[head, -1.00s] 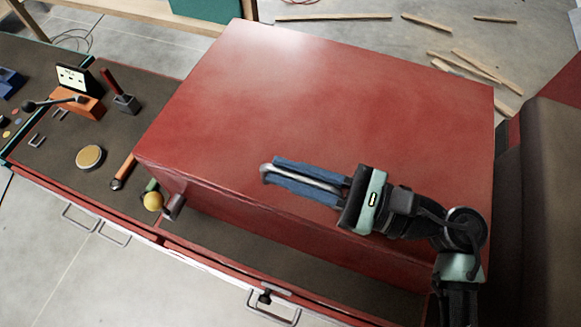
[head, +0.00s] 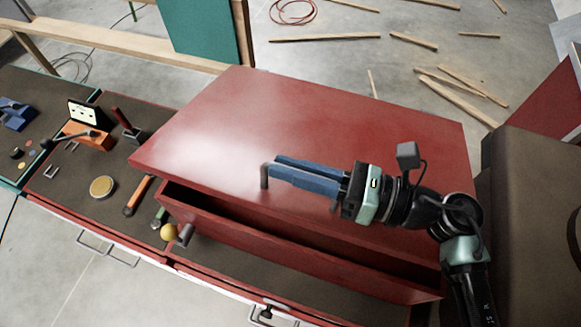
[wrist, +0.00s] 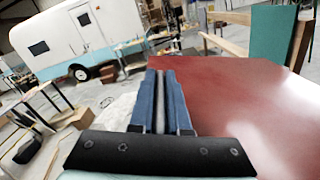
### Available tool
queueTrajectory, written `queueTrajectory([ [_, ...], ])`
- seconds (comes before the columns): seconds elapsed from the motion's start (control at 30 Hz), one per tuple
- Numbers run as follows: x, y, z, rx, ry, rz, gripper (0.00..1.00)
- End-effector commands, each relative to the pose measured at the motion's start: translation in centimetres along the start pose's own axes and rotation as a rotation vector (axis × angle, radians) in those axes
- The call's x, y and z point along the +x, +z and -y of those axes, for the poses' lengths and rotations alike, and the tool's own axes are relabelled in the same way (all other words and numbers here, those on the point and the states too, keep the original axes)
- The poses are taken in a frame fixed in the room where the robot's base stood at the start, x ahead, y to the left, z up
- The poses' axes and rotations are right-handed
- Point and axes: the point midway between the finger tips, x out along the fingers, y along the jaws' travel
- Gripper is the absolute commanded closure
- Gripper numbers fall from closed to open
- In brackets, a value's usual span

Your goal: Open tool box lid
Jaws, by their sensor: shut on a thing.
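The red tool box (head: 300,241) sits on the dark-topped bench. Its red lid (head: 320,125) is partly raised at the front edge, with a dark gap between it and the box body. My gripper (head: 270,170) reaches in from the right with its blue fingers along the lid's front. It is shut on the grey lid handle (head: 264,177). In the wrist view, the blue fingers (wrist: 160,82) are close together around a grey bar, and the lid (wrist: 240,95) spreads to the right. The inside of the box is mostly dark.
On the bench to the left are a round gold tin (head: 102,187), an orange-handled tool (head: 139,194), a yellow ball (head: 168,232) and an orange block (head: 86,136). A brown padded seat (head: 530,200) stands close at the right. Wood strips lie on the floor behind.

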Motion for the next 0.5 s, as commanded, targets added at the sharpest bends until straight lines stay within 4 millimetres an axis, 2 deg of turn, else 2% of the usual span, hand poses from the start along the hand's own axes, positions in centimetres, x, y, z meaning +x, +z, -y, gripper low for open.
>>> queueTrajectory([
  [0.2, 0.0, 0.13, -0.09, -0.003, 0.003, 0.004, 1.0],
  [0.23, 0.0, 0.13, -0.08, -0.003, 0.003, 0.004, 0.81],
  [0.37, -0.01, 0.07, -0.05, -0.003, 0.002, 0.003, 0.58],
  [0.4, -0.01, 0.05, -0.05, -0.003, 0.002, 0.003, 0.55],
  [0.5, -0.02, 0.02, -0.02, -0.003, 0.001, 0.002, 0.55],
])
